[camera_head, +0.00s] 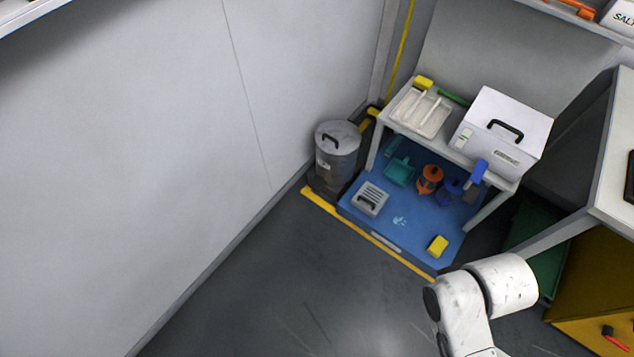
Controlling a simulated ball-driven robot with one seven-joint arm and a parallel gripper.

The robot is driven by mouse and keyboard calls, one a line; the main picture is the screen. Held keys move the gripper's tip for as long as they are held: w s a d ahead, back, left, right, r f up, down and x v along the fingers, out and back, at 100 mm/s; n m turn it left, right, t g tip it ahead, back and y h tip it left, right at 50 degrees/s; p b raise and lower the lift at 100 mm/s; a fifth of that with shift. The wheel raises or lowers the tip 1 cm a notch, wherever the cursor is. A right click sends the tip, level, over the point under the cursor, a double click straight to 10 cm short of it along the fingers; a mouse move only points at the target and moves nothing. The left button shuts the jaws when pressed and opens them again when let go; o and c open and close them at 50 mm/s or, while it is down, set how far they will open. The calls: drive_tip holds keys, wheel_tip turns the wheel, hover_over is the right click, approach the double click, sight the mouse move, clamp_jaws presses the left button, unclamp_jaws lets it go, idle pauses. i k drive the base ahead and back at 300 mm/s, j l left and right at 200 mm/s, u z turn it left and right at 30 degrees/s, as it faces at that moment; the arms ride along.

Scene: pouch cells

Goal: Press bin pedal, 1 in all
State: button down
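A grey metal bin (337,152) with a closed domed lid and a dark handle stands on the floor in the corner by the wall, left of a white table. Its dark base (322,187) sits at floor level near a yellow floor line. The pedal is too small and dark to make out for sure. My white arm shows at the bottom right, apart from the bin and well in front of it. My gripper is out of the picture.
A white table (447,150) holds a tray (421,112) and a white case (502,133). Below it a blue mat (413,237) bears several small items, including a grey crate (370,199) and a yellow block (437,246). The dark floor (285,275) before the bin is clear.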

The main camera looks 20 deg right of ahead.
sight(317, 182)
drive_tip(key=i, duration=0.8)
drive_tip(key=i+l, duration=0.1)
drive_tip(key=i, duration=0.7)
drive_tip(key=j+u, duration=0.05)
